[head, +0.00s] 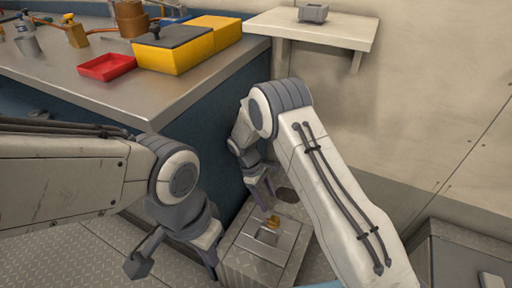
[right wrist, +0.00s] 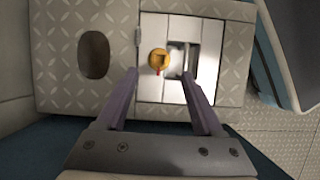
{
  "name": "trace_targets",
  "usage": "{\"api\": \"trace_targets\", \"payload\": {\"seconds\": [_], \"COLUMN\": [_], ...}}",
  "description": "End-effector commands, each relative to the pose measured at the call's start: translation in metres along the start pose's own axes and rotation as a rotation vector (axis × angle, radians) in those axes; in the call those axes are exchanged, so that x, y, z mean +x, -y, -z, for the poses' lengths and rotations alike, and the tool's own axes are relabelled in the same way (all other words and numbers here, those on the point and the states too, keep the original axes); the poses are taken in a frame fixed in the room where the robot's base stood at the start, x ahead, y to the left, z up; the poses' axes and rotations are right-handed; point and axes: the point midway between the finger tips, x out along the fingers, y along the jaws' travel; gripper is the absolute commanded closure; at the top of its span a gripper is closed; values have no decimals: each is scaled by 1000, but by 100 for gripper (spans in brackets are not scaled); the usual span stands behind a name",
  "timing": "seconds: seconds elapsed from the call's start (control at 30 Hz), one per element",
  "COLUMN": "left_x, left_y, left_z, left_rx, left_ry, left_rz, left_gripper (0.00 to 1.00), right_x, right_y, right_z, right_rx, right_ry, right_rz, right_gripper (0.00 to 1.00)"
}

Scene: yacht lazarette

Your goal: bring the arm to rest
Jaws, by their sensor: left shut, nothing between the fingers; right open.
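My right gripper (head: 262,197) is open and empty, pointing down over a metal box. In the right wrist view its two fingers (right wrist: 160,80) are apart, with the tips near a yellow knob (right wrist: 159,60). Whether they touch anything is unclear. The knob also shows in the head view (head: 272,221); it has a small red mark and sits on the box's smooth top plate beside a square recess (right wrist: 181,60). My left gripper (head: 211,262) is shut and empty, low at the left of the box, pointing down.
The metal box (head: 245,264) has a diamond-plate surface and an oval hole (right wrist: 93,55). A steel workbench (head: 150,104) holds a red tray (head: 107,67) and yellow bins (head: 174,57). A wall shelf (head: 340,31) carries a grey block (head: 313,13). A grey chest (head: 466,262) stands at lower right.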

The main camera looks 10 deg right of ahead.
Motion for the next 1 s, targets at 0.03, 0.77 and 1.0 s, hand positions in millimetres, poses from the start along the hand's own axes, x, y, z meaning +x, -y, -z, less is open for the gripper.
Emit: {"api": "trace_targets", "payload": {"seconds": [0.03,0.77,1.0], "left_x": [0,0,0], "left_y": [0,0,0], "left_z": [0,0,0], "left_rx": [0,0,0], "left_ry": [0,0,0], "left_rz": [0,0,0], "left_gripper": [100,100,100], "right_x": [0,-105,-113], "right_y": [0,34,54], "right_z": [0,-149,-184], "right_rx": [0,688,858], "right_ry": [0,-419,-512], "right_rz": [0,60,71], "right_gripper": [31,31,31]}}
